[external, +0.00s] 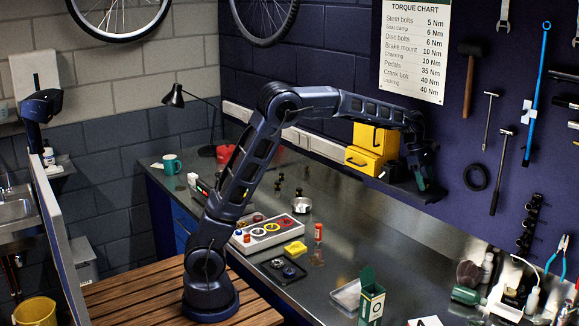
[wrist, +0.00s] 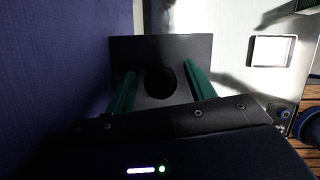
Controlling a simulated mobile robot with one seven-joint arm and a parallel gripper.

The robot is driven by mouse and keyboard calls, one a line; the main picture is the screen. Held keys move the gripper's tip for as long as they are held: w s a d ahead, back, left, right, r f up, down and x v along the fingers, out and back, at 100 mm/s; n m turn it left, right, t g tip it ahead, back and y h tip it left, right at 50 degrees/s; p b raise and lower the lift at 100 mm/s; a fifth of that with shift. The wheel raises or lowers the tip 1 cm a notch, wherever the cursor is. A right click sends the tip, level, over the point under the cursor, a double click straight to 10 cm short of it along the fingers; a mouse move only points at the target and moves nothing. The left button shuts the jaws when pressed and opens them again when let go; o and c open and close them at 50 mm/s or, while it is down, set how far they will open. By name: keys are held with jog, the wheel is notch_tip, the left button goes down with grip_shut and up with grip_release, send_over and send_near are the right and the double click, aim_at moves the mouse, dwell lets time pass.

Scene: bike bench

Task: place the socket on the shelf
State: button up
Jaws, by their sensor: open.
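My gripper (external: 421,180) is at the dark wall shelf (external: 398,188), at its right end in the external view. In the wrist view its two green fingers (wrist: 157,92) are open and well apart over the dark shelf plate (wrist: 190,48). A dark round thing (wrist: 160,83), which looks like the socket, is between the fingers with a gap on each side. It appears to be on the shelf; its contact with the plate is too dark to see clearly. In the external view the socket cannot be made out near the fingers.
Yellow drawer boxes (external: 372,148) stand left of my gripper. The purple pegboard wall (wrist: 65,60) is close on the wrist view's left. Below, the metal bench (external: 330,265) holds a parts tray (external: 270,230), a green box (external: 371,303) and a clear tray (external: 346,295).

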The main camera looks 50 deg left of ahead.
jog(key=w+v, duration=0.1)
jog(key=v, duration=1.1)
jog(key=s+a+r+m, duration=0.2)
jog(key=s+a+m, duration=0.2)
jog(key=s+a, duration=0.55)
jog(key=s+a+m+t+y, duration=0.15)
jog(key=s+a+m, duration=0.5)
jog(key=s, duration=0.75)
jog(key=s+a+f+m+y, duration=0.1)
jog(key=s+a+f+m, duration=0.2)
jog(key=s, duration=0.5)
jog(key=s+a+f+m+t+y, duration=0.1)
jog(key=s+a+f+m, duration=0.2)
jog(key=s+f, duration=0.3)
jog(key=s+a+f+m+t+y, duration=0.1)
jog(key=s+a+f+m, duration=0.2)
jog(key=s, duration=0.7)
jog(key=shift+f+m, duration=0.35)
jog(key=shift+f, duration=0.6)
